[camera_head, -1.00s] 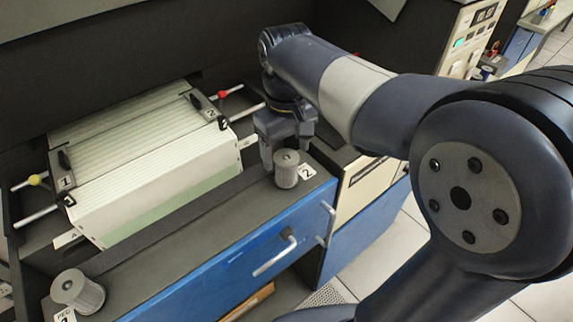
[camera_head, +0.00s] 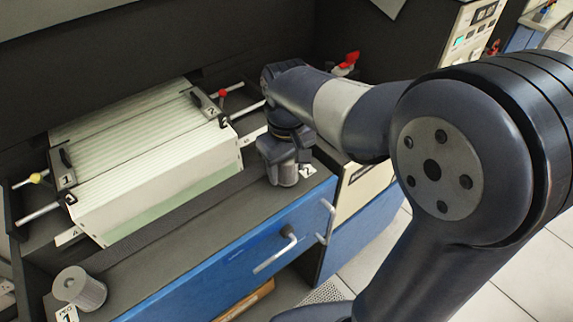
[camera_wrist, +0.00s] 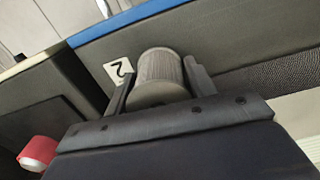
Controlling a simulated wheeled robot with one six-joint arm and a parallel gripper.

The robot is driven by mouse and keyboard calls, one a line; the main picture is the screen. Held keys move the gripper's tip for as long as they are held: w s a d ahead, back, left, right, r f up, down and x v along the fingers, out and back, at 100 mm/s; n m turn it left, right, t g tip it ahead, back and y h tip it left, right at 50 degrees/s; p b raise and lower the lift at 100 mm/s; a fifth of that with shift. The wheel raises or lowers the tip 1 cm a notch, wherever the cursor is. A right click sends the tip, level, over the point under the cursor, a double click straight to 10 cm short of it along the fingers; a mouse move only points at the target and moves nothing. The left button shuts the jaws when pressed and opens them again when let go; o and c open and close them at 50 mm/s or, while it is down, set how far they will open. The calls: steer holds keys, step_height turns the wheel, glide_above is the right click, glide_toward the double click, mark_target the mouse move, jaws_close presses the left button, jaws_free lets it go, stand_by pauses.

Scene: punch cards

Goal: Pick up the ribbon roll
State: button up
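A grey ribbed roll, which I take as the ribbon roll (camera_head: 285,174), stands upright on the dark ledge beside the label "2". My gripper (camera_head: 283,172) is down at this roll, and its body hides the roll's top in the head view. In the wrist view the roll (camera_wrist: 160,72) sits between the two fingers of my gripper (camera_wrist: 160,82), one on each side. The fingers look spread, with narrow gaps to the roll; firm contact does not show. A second grey roll (camera_head: 80,288) stands at the lower left by a "PEG 1" label.
A tray of pale cards (camera_head: 150,150) with dark numbered clips lies left of my gripper, with metal rods at its ends. A blue drawer (camera_head: 240,255) with a handle is below the ledge. A red part (camera_head: 347,63) shows behind my arm.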

steer(key=c, duration=0.7)
step_height(320, 180, up, 10)
steer(key=shift+r, duration=0.1)
steer(key=shift+r, duration=0.1)
stand_by(0.4)
steer(key=shift+r+p, duration=2.85)
steer(key=shift+p, duration=0.4)
